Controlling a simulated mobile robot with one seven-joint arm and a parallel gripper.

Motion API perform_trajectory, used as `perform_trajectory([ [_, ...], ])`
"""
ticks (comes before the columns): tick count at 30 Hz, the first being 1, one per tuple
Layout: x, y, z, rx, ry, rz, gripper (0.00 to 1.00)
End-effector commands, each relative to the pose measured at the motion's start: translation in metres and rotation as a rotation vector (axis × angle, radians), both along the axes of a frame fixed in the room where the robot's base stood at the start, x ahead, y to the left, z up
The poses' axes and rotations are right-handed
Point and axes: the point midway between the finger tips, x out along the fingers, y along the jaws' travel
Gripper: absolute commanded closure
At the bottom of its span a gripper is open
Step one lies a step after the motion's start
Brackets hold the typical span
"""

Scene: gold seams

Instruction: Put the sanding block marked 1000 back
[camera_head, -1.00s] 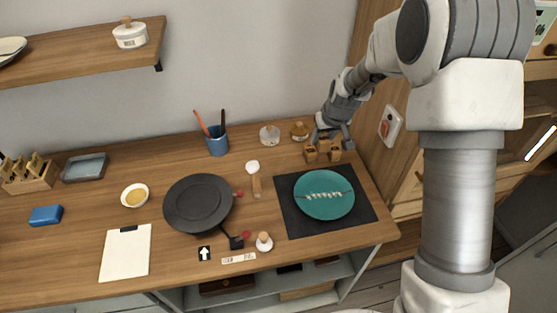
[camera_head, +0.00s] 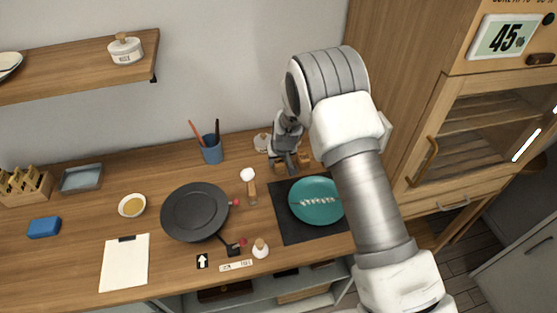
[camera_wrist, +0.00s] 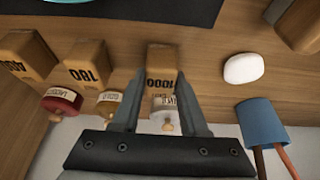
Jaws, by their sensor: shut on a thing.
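The sanding block marked 1000 (camera_wrist: 161,62) is a tan block with a dark number, between my fingers in the wrist view. My gripper (camera_wrist: 162,76) is shut on it. I cannot tell whether the block touches the bench. The blocks marked 180 (camera_wrist: 86,66) and 400 (camera_wrist: 25,60) stand beside it, to the left in the wrist view. In the head view my gripper (camera_head: 291,165) is low at the back of the bench, by the small tan blocks, and partly hides them.
Close to my gripper are a red-lidded jar (camera_wrist: 62,102), a gold jar (camera_wrist: 108,102) and a pale jar (camera_wrist: 166,104). A white rounded thing (camera_wrist: 243,68) and a blue cup (camera_wrist: 262,122) with sticks stand right. A teal plate (camera_head: 315,207) lies on a dark mat (camera_head: 290,230).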

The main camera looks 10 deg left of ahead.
Motion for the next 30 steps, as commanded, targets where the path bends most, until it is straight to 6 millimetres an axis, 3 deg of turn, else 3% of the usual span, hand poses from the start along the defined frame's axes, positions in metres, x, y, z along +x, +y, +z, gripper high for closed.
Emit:
perform_trajectory([
  [12,0.0002,-0.0002,-0.008,0.0,-0.001,0.0,1.0],
  [13,0.0002,-0.0002,-0.0068,0.0,-0.001,0.0,0.53],
  [17,0.0001,-0.0003,-0.0062,0.0,0.0,0.0,0.3],
  [30,0.0002,-0.0003,0.0004,0.0,-0.001,0.0,0.27],
])
